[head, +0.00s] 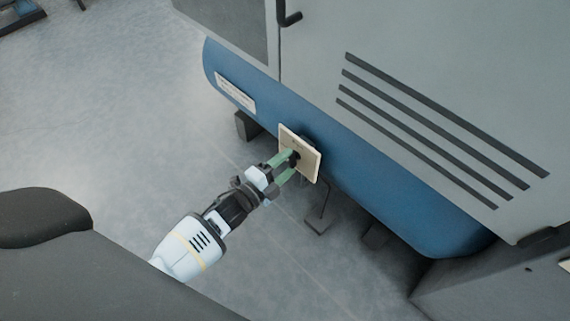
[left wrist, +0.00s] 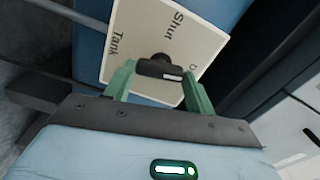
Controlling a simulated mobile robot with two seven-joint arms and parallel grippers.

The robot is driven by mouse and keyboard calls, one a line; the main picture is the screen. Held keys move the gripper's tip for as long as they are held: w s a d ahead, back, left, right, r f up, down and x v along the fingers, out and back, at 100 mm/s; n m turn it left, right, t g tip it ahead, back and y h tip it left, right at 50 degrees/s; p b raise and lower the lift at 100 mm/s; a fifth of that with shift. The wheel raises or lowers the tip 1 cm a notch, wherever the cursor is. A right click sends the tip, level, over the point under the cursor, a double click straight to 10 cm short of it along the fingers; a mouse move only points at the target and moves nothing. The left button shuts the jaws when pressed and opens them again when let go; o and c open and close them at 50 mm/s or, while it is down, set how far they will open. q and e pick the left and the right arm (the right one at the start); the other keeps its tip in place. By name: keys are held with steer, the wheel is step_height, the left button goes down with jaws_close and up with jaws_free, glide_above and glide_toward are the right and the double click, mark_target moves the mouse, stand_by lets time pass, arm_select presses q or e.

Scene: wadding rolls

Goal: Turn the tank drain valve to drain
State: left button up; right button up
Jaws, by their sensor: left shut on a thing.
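The drain valve's cream label plate (head: 303,146) is on the blue tank (head: 345,178), low on the machine. In the left wrist view the plate (left wrist: 127,45) reads "Tank" and "Shut", with a partly hidden word starting with "D". The dark valve handle (left wrist: 158,68) stands out from the plate's middle, with a white mark near its right end. My left gripper (head: 286,164) reaches it from the lower left. Its green fingers (left wrist: 160,78) are shut on the handle, one at each end. The handle (head: 294,158) is partly covered by the fingers in the head view. My right gripper is not in view.
The grey machine cabinet (head: 400,60) with dark vent slots rises above the tank. A small white label (head: 236,94) is on the tank's left part. Dark feet and a thin pipe are beneath the tank.

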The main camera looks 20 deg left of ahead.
arm_select(q)
steer(key=shift+m, duration=1.1)
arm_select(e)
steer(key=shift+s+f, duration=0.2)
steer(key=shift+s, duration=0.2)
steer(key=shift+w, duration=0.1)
arm_select(q)
steer(key=o, duration=1)
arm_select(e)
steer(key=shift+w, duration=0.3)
arm_select(q)
steer(key=p+v, duration=0.2)
steer(key=v, duration=0.6)
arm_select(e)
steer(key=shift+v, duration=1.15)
